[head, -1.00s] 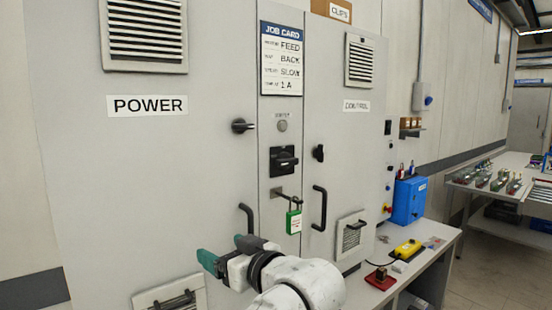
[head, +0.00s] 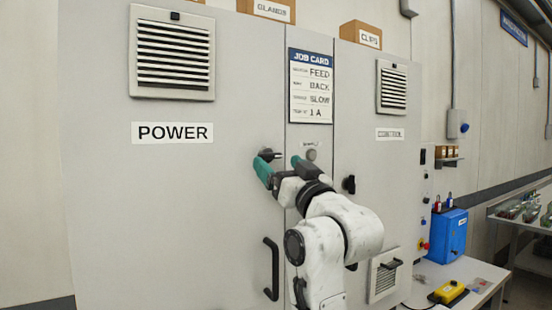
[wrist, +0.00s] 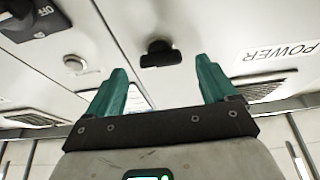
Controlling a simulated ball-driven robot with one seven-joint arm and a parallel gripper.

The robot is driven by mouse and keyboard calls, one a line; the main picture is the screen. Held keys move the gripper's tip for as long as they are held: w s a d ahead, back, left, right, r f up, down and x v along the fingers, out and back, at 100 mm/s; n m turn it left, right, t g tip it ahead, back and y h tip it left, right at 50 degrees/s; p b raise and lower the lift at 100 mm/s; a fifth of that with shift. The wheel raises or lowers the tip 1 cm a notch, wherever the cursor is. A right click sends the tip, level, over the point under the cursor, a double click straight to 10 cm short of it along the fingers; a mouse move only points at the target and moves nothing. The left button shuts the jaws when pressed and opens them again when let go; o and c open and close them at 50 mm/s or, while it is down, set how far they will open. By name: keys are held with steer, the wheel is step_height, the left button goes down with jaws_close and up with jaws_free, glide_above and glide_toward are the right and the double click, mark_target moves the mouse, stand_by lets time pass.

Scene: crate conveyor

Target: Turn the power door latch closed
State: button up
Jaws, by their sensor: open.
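The black latch (head: 270,154) of the power door sits right of the POWER label (head: 172,132), partly hidden by my gripper in the head view. In the wrist view the latch (wrist: 160,54) appears as a round hub with a short bar lying roughly level in the picture. My gripper (head: 280,165) has green fingers and is open and empty. In the wrist view its fingers (wrist: 163,82) point toward the cabinet, with the latch beyond and between the tips. I see no clear contact.
A black door handle (head: 271,268) stands out below the latch. The control door's latch (head: 349,184) is to the right. A job card (head: 311,86) hangs above my gripper.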

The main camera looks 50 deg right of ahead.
steer(key=shift+x, duration=1.3)
steer(key=shift+c, duration=0.2)
steer(key=c, duration=1)
